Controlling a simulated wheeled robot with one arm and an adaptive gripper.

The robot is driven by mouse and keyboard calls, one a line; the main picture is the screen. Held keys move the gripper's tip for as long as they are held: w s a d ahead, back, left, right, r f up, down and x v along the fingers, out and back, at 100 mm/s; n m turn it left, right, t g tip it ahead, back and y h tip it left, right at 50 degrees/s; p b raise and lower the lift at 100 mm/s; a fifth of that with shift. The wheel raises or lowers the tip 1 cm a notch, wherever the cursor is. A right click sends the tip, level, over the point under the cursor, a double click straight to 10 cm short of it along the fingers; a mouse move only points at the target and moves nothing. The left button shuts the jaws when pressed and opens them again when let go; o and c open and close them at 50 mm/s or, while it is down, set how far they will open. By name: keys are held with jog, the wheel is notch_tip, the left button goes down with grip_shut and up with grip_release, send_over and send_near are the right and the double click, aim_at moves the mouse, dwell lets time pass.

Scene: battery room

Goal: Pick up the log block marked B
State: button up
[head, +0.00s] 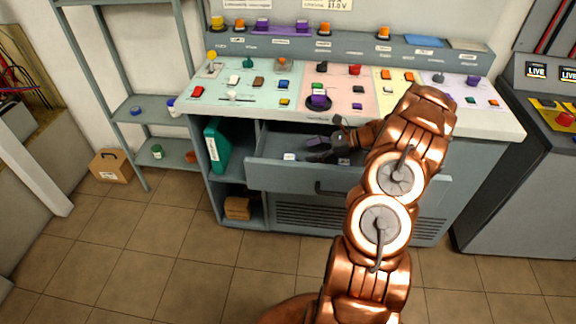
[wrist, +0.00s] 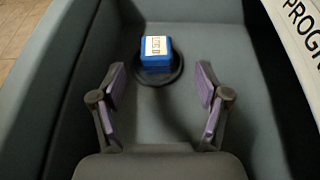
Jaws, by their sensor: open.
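A small blue block (wrist: 157,61) with a pale label sits in a round black dish (wrist: 160,80) on the drawer floor in the wrist view. The label's print is sideways and too small to read surely. My gripper (wrist: 160,98) is open and empty, its two purple-padded fingers spread on either side, short of the block and apart from it. In the head view my gripper (head: 318,148) reaches leftward into the open drawer (head: 300,178). A small white-topped item (head: 289,156) lies in the drawer just left of my fingers.
The drawer walls stand close on both sides. The worktop (head: 195,105) overhangs the drawer's back and holds several small coloured blocks and a dark ring dish (head: 318,102) with a purple block. A shelf rack (head: 120,112) and cardboard box (head: 109,167) stand left.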

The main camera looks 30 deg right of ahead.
aim_at(292, 157)
jog(key=shift+p+x, duration=0.3)
jog(key=shift+x, duration=1.1)
jog(key=shift+s+p+x, duration=0.2)
jog(key=shift+p+x, duration=0.7)
jog(key=shift+x, duration=1.8)
jog(key=shift+f, duration=0.15)
jog(key=c, duration=1.2)
jog(key=shift+c, duration=0.2)
